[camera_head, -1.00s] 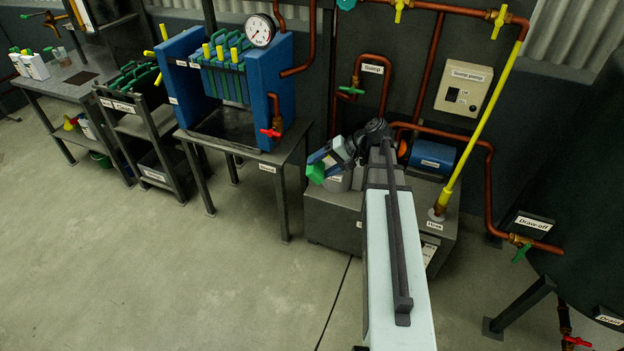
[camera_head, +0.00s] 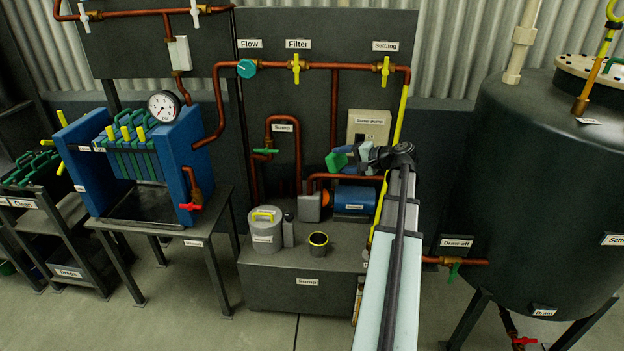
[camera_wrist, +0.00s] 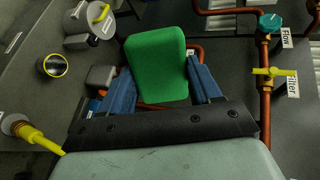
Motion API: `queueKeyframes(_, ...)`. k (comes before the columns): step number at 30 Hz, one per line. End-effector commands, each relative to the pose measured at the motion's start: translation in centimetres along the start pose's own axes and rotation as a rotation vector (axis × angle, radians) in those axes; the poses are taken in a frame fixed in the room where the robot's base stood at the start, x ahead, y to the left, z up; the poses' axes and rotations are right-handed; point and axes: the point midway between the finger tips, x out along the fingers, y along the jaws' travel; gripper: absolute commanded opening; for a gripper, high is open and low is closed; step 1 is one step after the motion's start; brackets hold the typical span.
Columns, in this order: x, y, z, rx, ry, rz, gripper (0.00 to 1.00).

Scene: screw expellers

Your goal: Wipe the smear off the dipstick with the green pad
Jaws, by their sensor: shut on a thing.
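My gripper (camera_head: 350,156) is shut on the green pad (camera_head: 336,161) and holds it in the air in front of the sump panel. In the wrist view the pad (camera_wrist: 157,62) stands out between the two blue fingers of my gripper (camera_wrist: 160,78). A yellow rod with a ring handle (camera_head: 613,12), which looks like the dipstick, stands in a copper-coloured socket (camera_head: 580,105) on the tank at the far right. My gripper is well to the left of it and apart from it. No smear can be made out.
The dark settling tank (camera_head: 545,185) fills the right side. Copper pipes with valves and a yellow hose (camera_head: 403,105) run close to my gripper. A grey lidded pot (camera_head: 266,228) and a dark cup (camera_head: 318,245) stand on the sump top (camera_head: 300,268). Floor in front is clear.

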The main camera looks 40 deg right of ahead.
Motion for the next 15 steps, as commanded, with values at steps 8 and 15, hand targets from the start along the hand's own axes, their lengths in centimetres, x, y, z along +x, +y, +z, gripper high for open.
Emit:
queueKeyframes(8, -9.2, -1.4, -6.9, 0.067, 0.192, -0.073, 0.34)
queueKeyframes(15, -17.6, -2.3, -11.5, 0.109, 0.345, -0.128, 0.34)
